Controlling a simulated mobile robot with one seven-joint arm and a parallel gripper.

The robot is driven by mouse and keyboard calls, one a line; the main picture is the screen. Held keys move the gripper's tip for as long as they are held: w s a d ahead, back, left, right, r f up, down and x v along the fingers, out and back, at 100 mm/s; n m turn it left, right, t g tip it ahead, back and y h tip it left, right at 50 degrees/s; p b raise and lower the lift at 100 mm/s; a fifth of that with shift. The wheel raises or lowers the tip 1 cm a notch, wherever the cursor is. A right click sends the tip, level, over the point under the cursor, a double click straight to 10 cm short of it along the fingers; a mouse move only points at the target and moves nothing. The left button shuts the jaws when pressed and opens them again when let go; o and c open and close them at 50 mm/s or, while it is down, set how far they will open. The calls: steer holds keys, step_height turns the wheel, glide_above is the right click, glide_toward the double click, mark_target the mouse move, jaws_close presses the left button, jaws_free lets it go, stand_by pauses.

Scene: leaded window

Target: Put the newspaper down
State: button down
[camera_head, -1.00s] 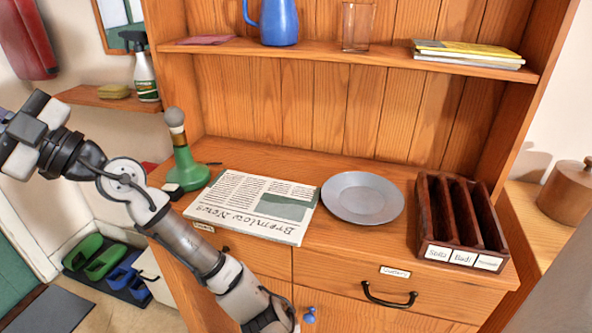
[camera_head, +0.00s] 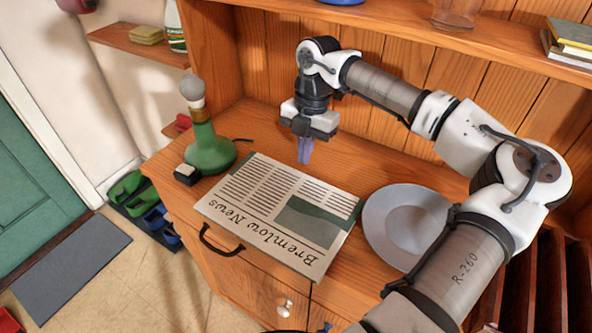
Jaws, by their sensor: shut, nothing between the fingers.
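The newspaper (camera_head: 275,222), headed "Bremlow News", lies flat on the wooden dresser top (camera_head: 375,160), between the green lamp and the grey plate. Its front edge reaches the dresser's front edge above a drawer handle. My gripper (camera_head: 304,158) points down just behind the newspaper's far edge, above the dresser top. It is shut and empty, and apart from the newspaper as far as I can tell.
A green lamp (camera_head: 208,148) stands left of the newspaper, with a small dark and white object (camera_head: 187,174) by it. A grey plate (camera_head: 405,222) is close on the right, partly behind my arm. A dark wooden sorter (camera_head: 548,285) is at far right. A shelf (camera_head: 420,32) crosses above.

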steer(key=shift+s+d, duration=0.1)
steer(key=shift+d, duration=0.3)
steer(key=shift+s+a, duration=0.2)
steer(key=shift+s, duration=0.1)
steer(key=p, duration=0.4)
glide_toward(276, 203)
steer(key=f, duration=0.3)
steer(key=s+a+f, duration=0.1)
steer(key=f, duration=0.1)
steer(key=shift+s+a+f, duration=0.1)
steer(key=shift+f, duration=1.05)
steer(key=shift+b, duration=0.4)
